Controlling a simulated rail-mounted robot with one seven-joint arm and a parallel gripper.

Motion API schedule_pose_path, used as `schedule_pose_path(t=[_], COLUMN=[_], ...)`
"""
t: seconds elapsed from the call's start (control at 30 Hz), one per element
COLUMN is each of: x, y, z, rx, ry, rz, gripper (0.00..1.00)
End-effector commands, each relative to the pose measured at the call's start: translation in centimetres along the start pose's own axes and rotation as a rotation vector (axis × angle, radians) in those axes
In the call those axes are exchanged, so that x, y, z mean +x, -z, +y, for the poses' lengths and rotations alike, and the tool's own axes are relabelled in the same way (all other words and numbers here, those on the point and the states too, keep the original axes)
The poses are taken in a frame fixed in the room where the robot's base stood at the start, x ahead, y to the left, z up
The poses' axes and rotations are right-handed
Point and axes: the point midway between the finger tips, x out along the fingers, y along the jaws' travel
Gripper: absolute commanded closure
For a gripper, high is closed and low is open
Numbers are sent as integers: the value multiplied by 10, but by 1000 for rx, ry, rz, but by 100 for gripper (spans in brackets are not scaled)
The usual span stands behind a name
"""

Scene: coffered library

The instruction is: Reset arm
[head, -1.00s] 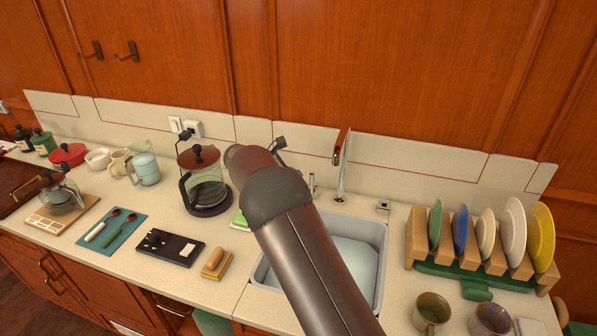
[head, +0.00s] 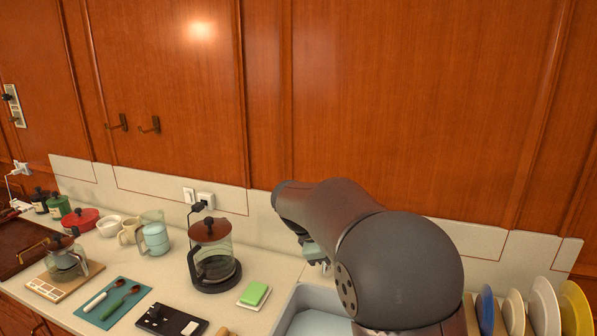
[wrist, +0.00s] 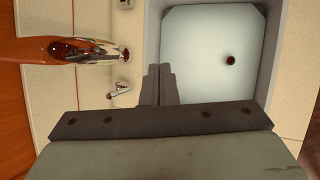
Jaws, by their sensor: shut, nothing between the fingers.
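My arm (head: 390,265) is raised and folded in front of the sink in the head view, its far end near the backsplash. My gripper's fingers are hidden there behind the arm. In the wrist view my gripper (wrist: 159,72) is shut, its fingers together with nothing between them. It is above the left edge of the sink (wrist: 278,50), beside the faucet (wrist: 85,52). A small dark drain shows in the basin.
A coffee maker (head: 213,255) and a green sponge (head: 254,293) stand left of the sink. A teal mat (head: 111,303) with spoons and a black tray (head: 170,322) lie further left. Plates (head: 541,308) stand at the right. Wood cabinets (head: 400,100) rise behind.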

Motion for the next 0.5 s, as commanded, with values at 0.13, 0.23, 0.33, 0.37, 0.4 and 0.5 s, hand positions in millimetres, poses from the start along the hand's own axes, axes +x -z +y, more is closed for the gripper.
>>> schedule_pose_path(t=[0.13, 0.23, 0.33, 0.37, 0.4, 0.5], x=[3, 4, 7, 8, 9, 13], y=[-69, -100, -121, -124, -129, -134], z=[-76, -134, -193, -209, -229, -269], rx=[352, 598, 831, 895, 974, 1136], ry=[156, 261, 357, 383, 414, 477], rz=[117, 171, 205, 211, 217, 222], gripper=[100, 100, 100, 100, 100, 100])
